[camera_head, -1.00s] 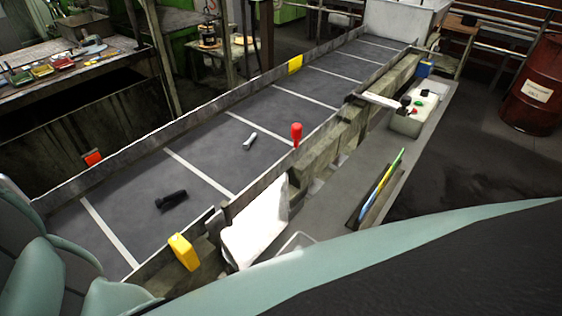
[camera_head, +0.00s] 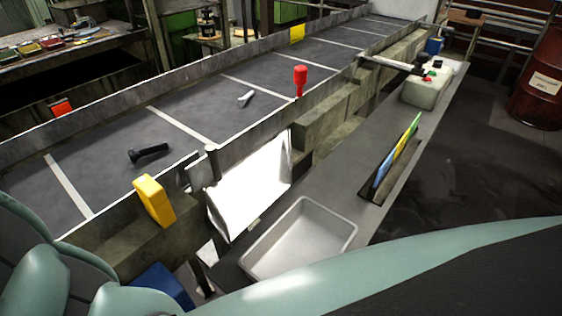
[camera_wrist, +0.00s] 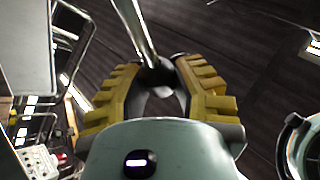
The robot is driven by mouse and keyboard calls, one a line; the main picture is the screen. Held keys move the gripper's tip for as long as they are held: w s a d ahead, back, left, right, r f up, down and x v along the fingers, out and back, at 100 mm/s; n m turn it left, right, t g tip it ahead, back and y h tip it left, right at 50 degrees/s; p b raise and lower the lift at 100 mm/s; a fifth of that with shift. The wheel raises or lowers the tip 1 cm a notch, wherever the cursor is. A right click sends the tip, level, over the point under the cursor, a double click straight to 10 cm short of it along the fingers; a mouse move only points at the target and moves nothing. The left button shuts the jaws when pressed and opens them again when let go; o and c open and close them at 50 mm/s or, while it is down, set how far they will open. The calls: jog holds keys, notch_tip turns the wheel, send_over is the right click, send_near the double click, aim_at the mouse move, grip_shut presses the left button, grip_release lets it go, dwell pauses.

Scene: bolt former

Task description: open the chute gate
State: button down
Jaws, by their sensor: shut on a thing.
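In the head view a bright metal chute (camera_head: 255,190) slopes down from the conveyor's near side wall toward a shallow grey tray (camera_head: 300,240). Dark upright plates (camera_head: 200,170) stand at the chute's left end, beside a gap in the wall; I cannot tell for sure which is the gate or how it is set. My gripper (camera_wrist: 155,85) shows only in the wrist view. Its yellow-padded fingers are shut on the dark end of a shiny metal rod (camera_wrist: 134,28), which runs up out of the picture. Where the rod attaches is hidden.
The conveyor (camera_head: 105,120) carries a black bolt (camera_head: 149,152) and a silver bolt (camera_head: 246,99). A control box (camera_head: 430,88) sits on the ledge. Bare floor (camera_head: 455,170) lies right.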

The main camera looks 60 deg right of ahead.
jog(key=shift+d+f+m+t+h+b, duration=0.2)
jog(key=shift+d+m+t+h+b, duration=0.2)
jog(key=shift+m, duration=0.25)
jog(key=shift+d+f+m+t+h+b, duration=0.2)
jog(key=shift+d+m+t+h+b, duration=0.15)
jog(key=shift+m, duration=0.3)
jog(key=c, duration=0.7)
grip_release()
jog(key=shift+s+d+f, duration=0.15)
jog(key=shift+s+d, duration=0.7)
jog(key=shift+s, duration=1.15)
jog(key=shift+s+d+f, duration=0.1)
jog(key=shift+s+d, duration=0.8)
jog(key=shift+s, duration=1.05)
jog(key=shift+s+d+f, duration=0.15)
jog(key=shift+s+d, duration=0.7)
jog(key=shift+s, duration=1.15)
